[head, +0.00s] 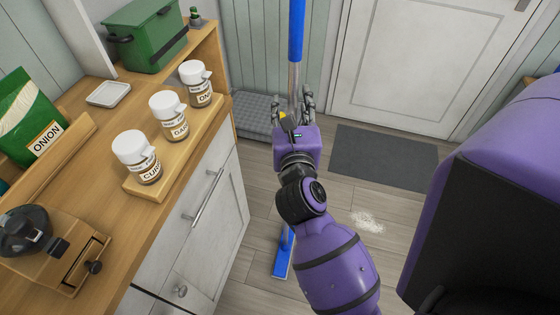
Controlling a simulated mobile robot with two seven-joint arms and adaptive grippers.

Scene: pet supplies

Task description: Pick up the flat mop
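The flat mop stands upright with a blue upper handle (296,30), a silver pole (293,78) and a flat blue head (283,262) on the floor. My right gripper (294,98) reaches forward from the lower right. Its two fingers are spread, one on each side of the silver pole, with visible gaps. The gripper and wrist hide the pole's middle part. I cannot tell whether the pole touches the palm. My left gripper is not in view.
A wooden counter (88,92) on the left holds labelled jars (170,118), a green bin (147,38) and an onion bag (30,118). A grey mat (385,158) lies before the white door (425,60). White powder (366,221) lies on the floor.

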